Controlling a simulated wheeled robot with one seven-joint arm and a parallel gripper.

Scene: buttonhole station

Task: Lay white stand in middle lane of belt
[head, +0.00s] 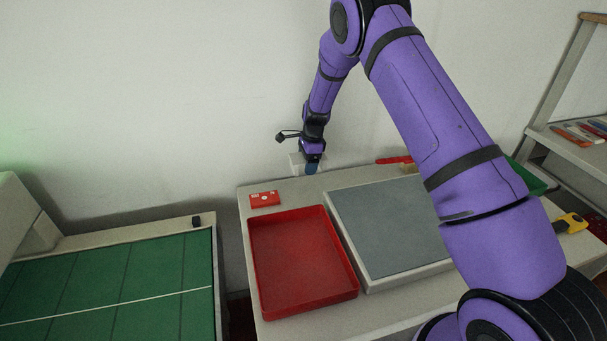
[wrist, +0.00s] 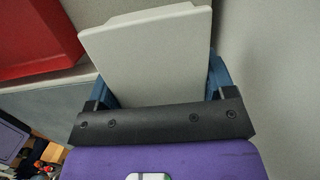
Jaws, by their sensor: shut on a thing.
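The white stand (wrist: 148,52) is a pale flat-faced block between the two blue fingers in the wrist view. My gripper (wrist: 162,84) is shut on it. In the head view my gripper (head: 312,166) is at the back edge of the table near the wall, and only a small pale part of the stand (head: 294,161) shows beside the blue fingers. The green belt (head: 110,285) lies at lower left, well apart from my gripper. Dark lines divide it into several lanes, and a white line crosses them.
On the table (head: 252,228) are a red tray (head: 300,265), apparently empty, a grey pad with a pale rim (head: 385,225) and a small red card-like item (head: 265,199). A small black block (head: 196,221) sits on the belt's back frame. A shelf (head: 570,145) stands at right.

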